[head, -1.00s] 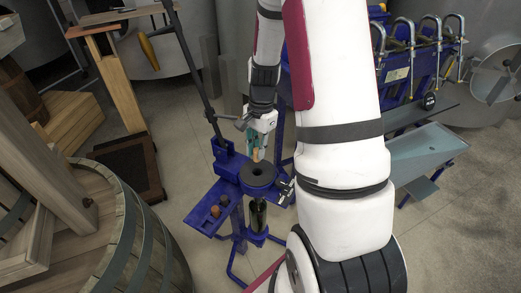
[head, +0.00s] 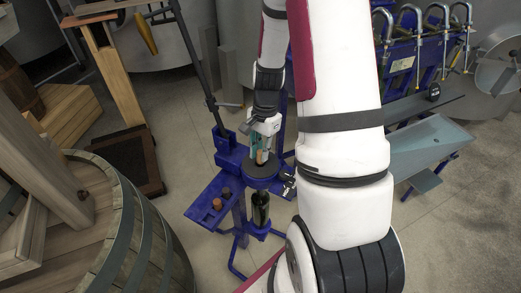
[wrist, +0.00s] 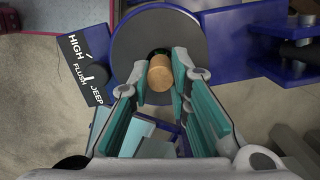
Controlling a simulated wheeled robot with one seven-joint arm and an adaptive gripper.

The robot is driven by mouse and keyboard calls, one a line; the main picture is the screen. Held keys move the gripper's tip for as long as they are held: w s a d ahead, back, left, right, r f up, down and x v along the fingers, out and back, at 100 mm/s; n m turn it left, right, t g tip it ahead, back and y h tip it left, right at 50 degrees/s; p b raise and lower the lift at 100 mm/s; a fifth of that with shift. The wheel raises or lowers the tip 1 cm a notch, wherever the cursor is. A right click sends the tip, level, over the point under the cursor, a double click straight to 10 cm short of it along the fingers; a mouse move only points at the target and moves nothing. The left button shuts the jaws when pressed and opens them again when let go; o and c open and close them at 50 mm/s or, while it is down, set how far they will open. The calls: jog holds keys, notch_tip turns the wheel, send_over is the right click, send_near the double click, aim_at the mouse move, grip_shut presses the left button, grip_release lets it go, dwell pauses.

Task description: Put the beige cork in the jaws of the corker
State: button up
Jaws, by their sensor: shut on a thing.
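The beige cork (wrist: 159,73) is pinched upright between the two teal-lined fingertips of my gripper (wrist: 159,84) in the wrist view. In the head view my gripper (head: 261,148) is low over the round dark disc (head: 262,172) on top of the blue corker (head: 229,156). In the wrist view the disc (wrist: 190,30) has a dark central opening. The cork's end overlaps this opening, and a dark crescent of it shows at the cork's far side. I cannot tell whether the cork's lower end is inside the opening. A dark bottle (head: 260,208) stands in the corker below.
A blue side tray (head: 204,213) on the corker holds a reddish cork (head: 217,204) and a brown one (head: 226,192). The corker's long dark lever (head: 190,60) rises to the left. A label plate (wrist: 85,70) lies beside the disc. A barrel (head: 130,230) stands at front left.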

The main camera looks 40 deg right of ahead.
jog(key=shift+f+b, duration=0.6)
jog(key=shift+f, duration=0.5)
dwell(0.5)
jog(key=o, duration=0.7)
jog(key=shift+o, duration=0.2)
jog(key=shift+r, duration=0.1)
notch_tip(320, 180, up, 12)
jog(key=d, duration=0.1)
jog(key=shift+w+d, duration=0.15)
jog(key=shift+d, duration=0.1)
